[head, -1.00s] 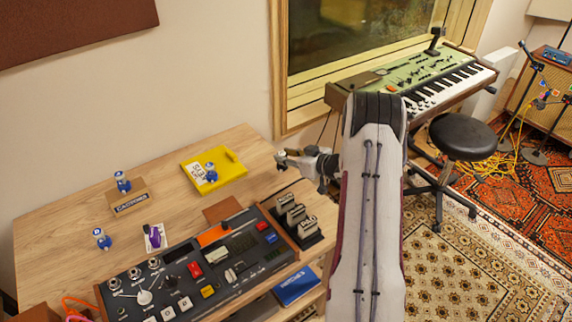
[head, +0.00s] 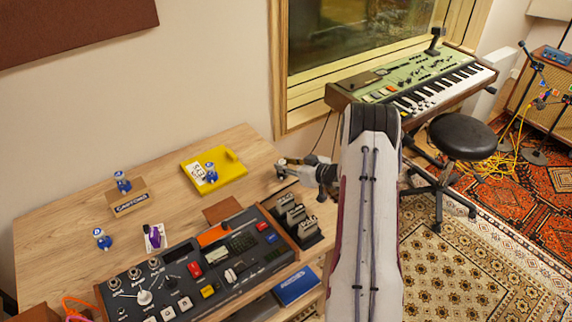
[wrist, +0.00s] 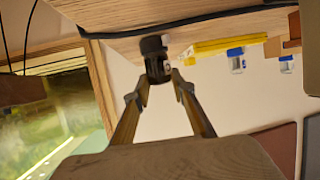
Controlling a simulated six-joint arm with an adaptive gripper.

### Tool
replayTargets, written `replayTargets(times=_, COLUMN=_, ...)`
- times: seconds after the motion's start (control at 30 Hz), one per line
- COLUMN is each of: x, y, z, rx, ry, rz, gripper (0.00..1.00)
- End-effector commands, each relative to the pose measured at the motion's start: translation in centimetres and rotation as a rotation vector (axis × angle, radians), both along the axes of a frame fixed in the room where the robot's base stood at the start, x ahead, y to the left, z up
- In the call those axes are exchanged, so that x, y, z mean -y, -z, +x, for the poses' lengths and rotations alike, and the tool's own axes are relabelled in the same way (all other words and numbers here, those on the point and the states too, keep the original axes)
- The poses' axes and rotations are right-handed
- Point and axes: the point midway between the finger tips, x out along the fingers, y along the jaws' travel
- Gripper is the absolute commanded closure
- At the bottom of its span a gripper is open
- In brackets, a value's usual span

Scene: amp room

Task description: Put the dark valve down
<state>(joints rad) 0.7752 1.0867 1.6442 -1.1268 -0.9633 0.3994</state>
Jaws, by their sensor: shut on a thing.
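In the wrist view the fingers (wrist: 162,82) are shut on the dark valve (wrist: 154,56), a small near-black piece at the fingertips. The valve appears just by the desk's edge in that tilted view; whether it touches the desk cannot be told. In the head view the valve is too small to make out clearly.
A yellow tray (head: 232,168) bears a white card and a blue-and-white tube (head: 211,173).

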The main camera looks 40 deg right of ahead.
Motion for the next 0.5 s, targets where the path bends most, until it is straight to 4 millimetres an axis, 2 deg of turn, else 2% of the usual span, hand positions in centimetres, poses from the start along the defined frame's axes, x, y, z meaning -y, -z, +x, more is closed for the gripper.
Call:
replayTargets(times=0.1, x=0.00, y=0.27, z=0.00, rx=0.000, ry=0.000, rz=0.001, gripper=0.97)
replayTargets(times=0.13, x=0.00, y=0.27, z=0.00, rx=0.000, ry=0.000, rz=0.001, gripper=0.70)
replayTargets(times=0.2, x=-0.01, y=0.25, z=-0.01, rx=0.000, ry=0.000, rz=0.000, gripper=0.59)
replayTargets(times=0.5, x=-0.01, y=0.23, z=-0.01, rx=0.000, ry=0.000, rz=0.000, gripper=0.59)
